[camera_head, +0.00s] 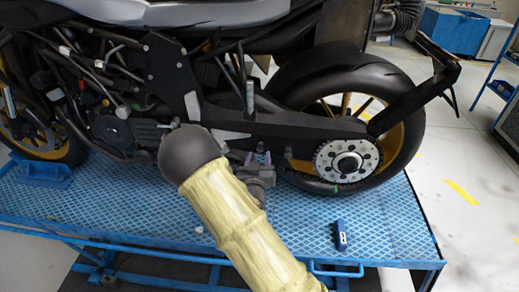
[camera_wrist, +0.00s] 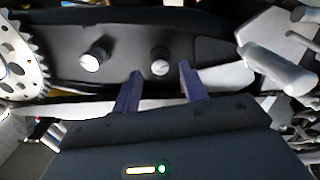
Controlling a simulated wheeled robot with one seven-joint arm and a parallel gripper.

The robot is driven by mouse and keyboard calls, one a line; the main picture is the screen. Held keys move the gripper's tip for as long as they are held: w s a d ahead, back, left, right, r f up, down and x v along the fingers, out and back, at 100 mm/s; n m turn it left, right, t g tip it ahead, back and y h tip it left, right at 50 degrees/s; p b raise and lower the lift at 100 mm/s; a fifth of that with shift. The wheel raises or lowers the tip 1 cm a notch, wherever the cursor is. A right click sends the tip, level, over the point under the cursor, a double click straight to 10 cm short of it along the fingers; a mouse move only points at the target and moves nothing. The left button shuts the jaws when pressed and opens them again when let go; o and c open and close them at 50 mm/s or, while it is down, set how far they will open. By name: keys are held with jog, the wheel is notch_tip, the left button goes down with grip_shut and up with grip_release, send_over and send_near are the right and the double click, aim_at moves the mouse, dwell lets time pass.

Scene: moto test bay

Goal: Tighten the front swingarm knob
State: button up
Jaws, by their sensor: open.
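The front swingarm knob (camera_wrist: 160,61) is a small dark knob with a pale end face on the black swingarm (camera_head: 310,128). A similar rear knob (camera_wrist: 92,60) sits to its left in the wrist view, nearer the sprocket (camera_wrist: 20,62). My gripper (camera_wrist: 160,70) is open, with its two purple fingers pointing at the swingarm, one on each side of the front knob in the picture. I cannot tell whether the tips reach around it. In the head view my gripper (camera_head: 258,160) is below the swingarm, and the front knob is not clearly visible there.
A grey footpeg-like part (camera_wrist: 275,68) stands close to the right of my gripper in the wrist view. The motorcycle's rear wheel (camera_head: 395,120) stands at the right over the blue lift table (camera_head: 390,215). A small blue object (camera_head: 341,235) lies on the table.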

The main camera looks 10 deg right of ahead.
aim_at(260, 151)
jog(key=shift+p+x, duration=0.35)
jog(key=shift+x, duration=1.4)
jog(key=shift+c, duration=0.4)
grip_shut()
